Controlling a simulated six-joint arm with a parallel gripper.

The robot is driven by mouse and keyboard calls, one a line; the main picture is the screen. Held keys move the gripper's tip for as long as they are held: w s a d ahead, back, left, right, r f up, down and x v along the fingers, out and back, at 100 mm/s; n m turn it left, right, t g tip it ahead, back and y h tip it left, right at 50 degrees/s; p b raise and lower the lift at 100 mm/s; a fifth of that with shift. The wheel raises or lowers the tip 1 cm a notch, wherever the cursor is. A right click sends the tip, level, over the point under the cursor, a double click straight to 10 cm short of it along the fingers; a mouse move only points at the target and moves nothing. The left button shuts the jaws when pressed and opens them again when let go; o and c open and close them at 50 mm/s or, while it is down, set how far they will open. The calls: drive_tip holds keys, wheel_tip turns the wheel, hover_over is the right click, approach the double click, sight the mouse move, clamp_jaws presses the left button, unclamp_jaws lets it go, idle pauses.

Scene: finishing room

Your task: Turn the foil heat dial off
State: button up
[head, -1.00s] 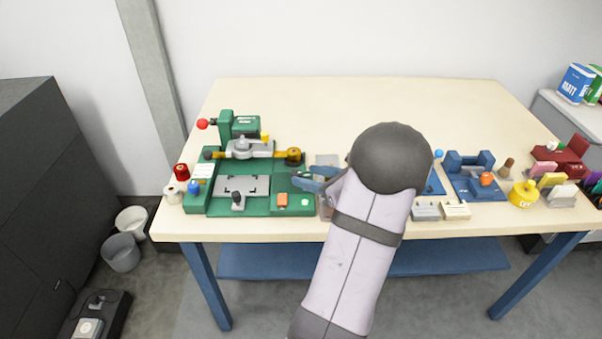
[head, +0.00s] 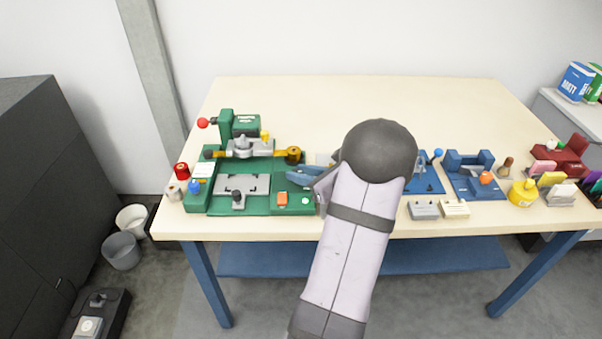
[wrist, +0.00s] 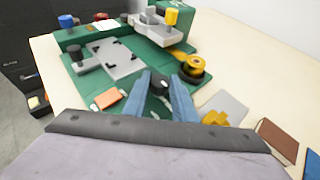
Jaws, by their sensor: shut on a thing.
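The foil press is a green machine (head: 258,199) on the left of the table. It also fills the upper part of the wrist view (wrist: 140,72). The heat dial (wrist: 160,84) is a small dark round knob with a pale mark, on the press base's right side. My gripper (wrist: 164,84) has its blue fingers on either side of this knob and is shut on it. In the head view my gripper (head: 296,177) is at the base's right edge, and its fingers hide the dial. Which setting the mark points to cannot be read.
An orange button (wrist: 108,98) and a yellow-and-black foil roll (wrist: 192,68) are close to my fingers. A red-knobbed lever (head: 203,122) stands at the back left. Blue fixtures (head: 470,175) lie right of my arm. The back of the table is clear.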

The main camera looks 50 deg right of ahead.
drive_tip(key=shift+n+y, duration=0.3)
drive_tip(key=shift+y, duration=0.1)
drive_tip(key=shift+d+n+y+p, duration=0.25)
drive_tip(key=shift+n+y+p, duration=0.45)
drive_tip(key=shift+n+y, duration=0.15)
drive_tip(key=n+g+y, duration=0.1)
drive_tip(key=y, duration=0.1)
drive_tip(key=n+y+p, duration=0.1)
drive_tip(key=n, duration=0.1)
drive_tip(key=shift+w+d+g+y, duration=0.1)
drive_tip(key=shift+d+g+y, duration=0.1)
drive_tip(key=shift+g+y, duration=0.2)
drive_tip(key=shift+w+d+n+g+y+b, duration=0.15)
drive_tip(key=shift+n+g+y+b, duration=0.15)
drive_tip(key=shift+n+g+y, duration=0.8)
drive_tip(key=shift+n+y, duration=0.45)
drive_tip(key=shift+n, duration=0.2)
drive_tip(key=shift+w+d+n+g+y+b, duration=0.1)
drive_tip(key=shift+w+n+g+y+b, duration=0.05)
drive_tip(key=shift+n+g+y+b, duration=0.65)
drive_tip(key=o, duration=1)
drive_tip(key=shift+o, duration=0.2)
drive_tip(key=shift+r, duration=0.15)
